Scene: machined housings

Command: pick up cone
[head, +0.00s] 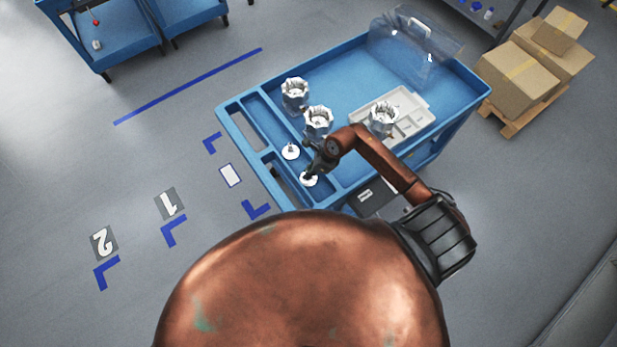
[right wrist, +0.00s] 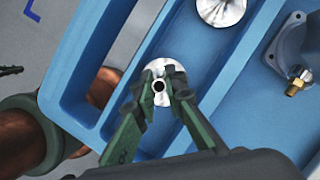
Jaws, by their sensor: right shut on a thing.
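Two shiny metal cones with round bases are at the front of the blue cart, in the narrow compartments. My right gripper (head: 310,174) is shut on the nearer cone (head: 309,181). In the right wrist view the fingers (right wrist: 159,88) close around its top, and its pale round base (right wrist: 178,138) shows behind them. I cannot tell whether the base touches the tray floor. The other cone (head: 290,152) stands free beside it, and also shows at the top of the right wrist view (right wrist: 222,8).
The blue cart (head: 238,130) has dividers around the narrow compartments. Several machined housings stand on it, one (head: 318,121) close behind my gripper. A grey tray (head: 410,128) and a clear bin (head: 410,45) lie farther back. Cardboard boxes (head: 518,78) stand at right.

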